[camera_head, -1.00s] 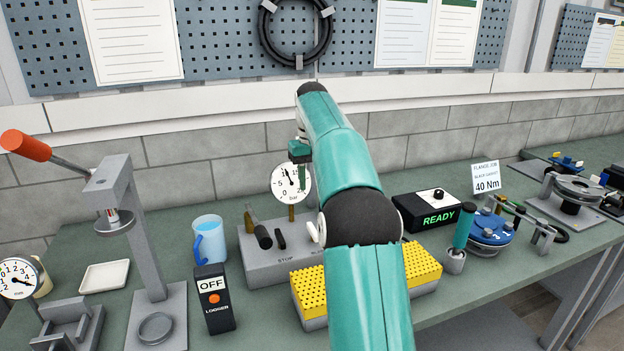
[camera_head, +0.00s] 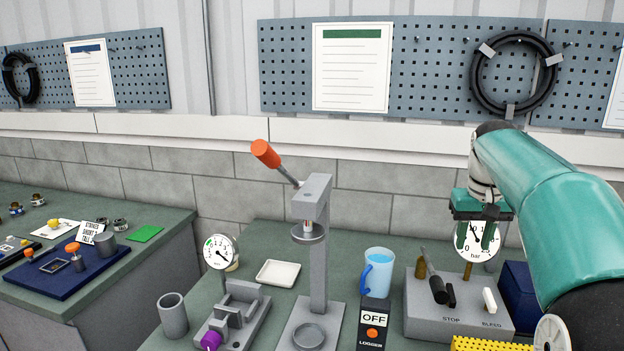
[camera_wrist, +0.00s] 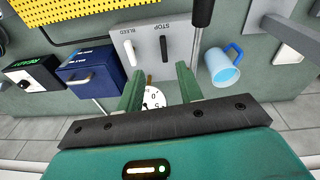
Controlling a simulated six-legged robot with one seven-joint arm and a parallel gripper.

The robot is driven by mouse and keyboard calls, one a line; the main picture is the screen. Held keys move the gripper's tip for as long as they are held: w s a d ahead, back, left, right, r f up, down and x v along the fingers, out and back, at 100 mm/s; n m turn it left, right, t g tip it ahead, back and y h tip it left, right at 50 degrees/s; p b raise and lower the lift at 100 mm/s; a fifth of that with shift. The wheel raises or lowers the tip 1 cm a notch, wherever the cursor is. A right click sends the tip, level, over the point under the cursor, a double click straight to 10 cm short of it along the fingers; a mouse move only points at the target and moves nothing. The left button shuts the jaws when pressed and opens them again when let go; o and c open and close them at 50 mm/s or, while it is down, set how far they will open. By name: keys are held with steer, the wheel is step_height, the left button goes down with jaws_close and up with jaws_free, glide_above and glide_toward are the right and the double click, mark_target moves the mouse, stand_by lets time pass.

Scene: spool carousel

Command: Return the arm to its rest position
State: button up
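My teal arm (camera_head: 550,190) reaches in from the right side of the head view, bent at a dark joint. My gripper (camera_head: 477,238) points down in front of the bar gauge (camera_head: 463,255) on the grey stop-and-bleed block (camera_head: 420,310). In the wrist view my gripper (camera_wrist: 158,85) has its two green fingers apart with nothing held between them. Part of the gauge dial (camera_wrist: 153,98) shows in the gap behind the fingers. I cannot tell whether the fingers touch the gauge.
A blue mug (camera_head: 377,272), the OFF logger box (camera_head: 372,325) and a press with an orange handle (camera_head: 316,240) stand left of the block. A dark blue box (camera_head: 519,290) is right of it. Another bench (camera_head: 150,250) stands at left, beyond a gap.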

steer(key=s+a+f+n+t, duration=0.1)
steer(key=s+a+t, duration=0.1)
steer(key=s+a, duration=1.1)
steer(key=s+a+f+t, duration=0.1)
steer(key=s+a+f, duration=0.1)
steer(key=s+f, duration=0.3)
steer(key=s+a+f+t, duration=0.1)
steer(key=s+a+f, duration=0.1)
steer(key=s+f, duration=0.3)
steer(key=s, duration=0.3)
steer(key=shift+s+a+n+y, duration=0.25)
steer(key=shift+n+y, duration=0.15)
